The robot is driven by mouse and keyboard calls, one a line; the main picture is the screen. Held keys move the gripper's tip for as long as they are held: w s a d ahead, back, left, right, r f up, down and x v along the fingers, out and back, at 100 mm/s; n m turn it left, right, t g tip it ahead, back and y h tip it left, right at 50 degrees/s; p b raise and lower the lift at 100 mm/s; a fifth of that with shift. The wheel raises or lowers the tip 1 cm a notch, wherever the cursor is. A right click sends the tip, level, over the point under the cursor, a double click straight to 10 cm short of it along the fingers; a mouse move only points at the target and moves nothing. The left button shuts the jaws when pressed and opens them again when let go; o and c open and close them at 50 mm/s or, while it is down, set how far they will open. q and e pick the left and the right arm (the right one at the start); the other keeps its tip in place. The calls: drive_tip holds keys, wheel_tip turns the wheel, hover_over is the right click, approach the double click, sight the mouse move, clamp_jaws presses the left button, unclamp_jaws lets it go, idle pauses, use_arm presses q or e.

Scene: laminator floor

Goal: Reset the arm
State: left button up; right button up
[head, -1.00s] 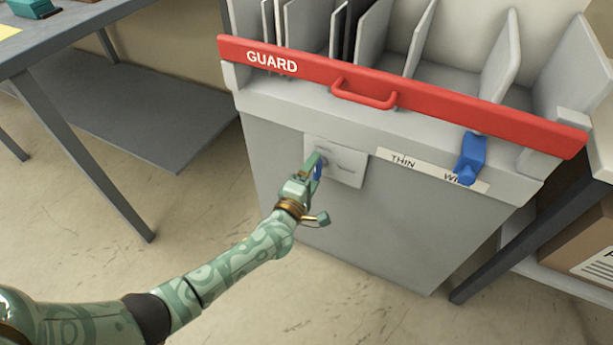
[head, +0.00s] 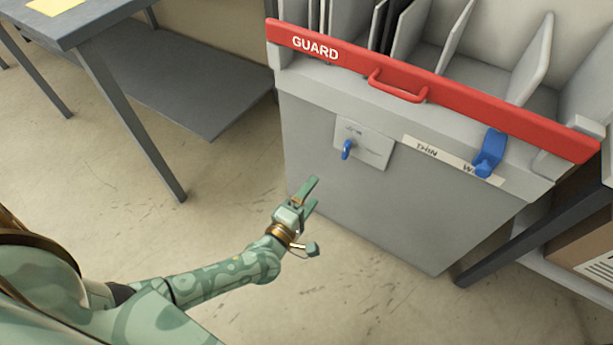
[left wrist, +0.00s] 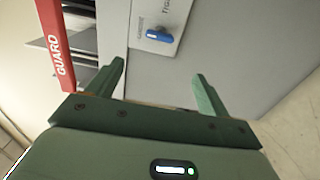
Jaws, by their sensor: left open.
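My left arm comes in from the left in the head view. Its gripper (head: 310,192) is open and empty, in the air in front of the grey cabinet and apart from it. A small blue knob (head: 347,149) sits on a pale plate (head: 372,150) on the cabinet's front, above and to the right of the gripper. In the left wrist view the open fingers (left wrist: 160,90) show with nothing between them, and the blue knob (left wrist: 159,36) lies beyond them. My right gripper is in neither view.
The grey cabinet (head: 340,205) has a red GUARD bar (head: 460,98) with a handle, and a blue lever (head: 489,153) by a THIN label strip. A grey table (head: 75,25) stands at left. A cardboard box (head: 590,250) is at right. Bare floor lies around my arm.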

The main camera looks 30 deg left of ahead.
use_arm(q)
drive_tip(key=shift+s, duration=0.25)
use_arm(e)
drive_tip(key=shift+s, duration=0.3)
use_arm(q)
drive_tip(key=shift+f, duration=0.1)
